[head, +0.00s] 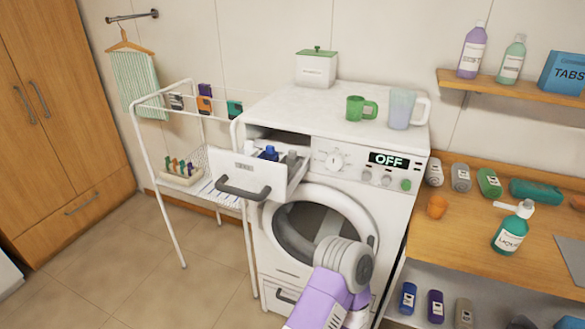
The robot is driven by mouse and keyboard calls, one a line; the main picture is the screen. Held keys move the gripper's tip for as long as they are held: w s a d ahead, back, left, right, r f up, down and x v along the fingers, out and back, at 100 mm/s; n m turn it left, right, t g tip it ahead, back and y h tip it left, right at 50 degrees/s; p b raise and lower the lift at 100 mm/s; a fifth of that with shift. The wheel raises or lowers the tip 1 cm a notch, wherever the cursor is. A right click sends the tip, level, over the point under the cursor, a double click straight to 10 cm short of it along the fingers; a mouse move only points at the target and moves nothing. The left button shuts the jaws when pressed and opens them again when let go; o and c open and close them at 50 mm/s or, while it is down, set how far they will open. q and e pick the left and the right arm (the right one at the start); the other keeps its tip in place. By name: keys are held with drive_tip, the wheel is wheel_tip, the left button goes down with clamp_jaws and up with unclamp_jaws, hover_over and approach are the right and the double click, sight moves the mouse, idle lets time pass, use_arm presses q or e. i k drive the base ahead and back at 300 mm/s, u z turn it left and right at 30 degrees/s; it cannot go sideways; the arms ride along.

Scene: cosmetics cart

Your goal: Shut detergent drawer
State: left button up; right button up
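The detergent drawer (233,167) is pulled out from the upper left of the white washing machine (400,225). Its white front panel carries a dark grey bar handle (243,191). Inside the drawer a blue-capped item (268,153) and a grey item (291,158) stick up above the rim. The slot behind the drawer is exposed. A purple and grey link of one of my arms rises from the bottom, in front of the machine's round door, and covers part of it. No fingertips of either gripper show, and nothing of mine appears to touch the drawer.
A white drying rack (163,185) stands close to the drawer's left. A green mug (361,108), a pitcher (402,108) and a lidded box (316,69) stand on the machine. A wooden counter (460,225) with bottles is at right. Floor at left front is clear.

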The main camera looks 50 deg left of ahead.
sight(254, 179)
drive_tip(key=u, duration=2.2)
drive_tip(key=k, duration=0.6)
drive_tip(key=z, duration=0.6)
drive_tip(key=i, duration=1.25)
drive_tip(key=u, duration=0.7)
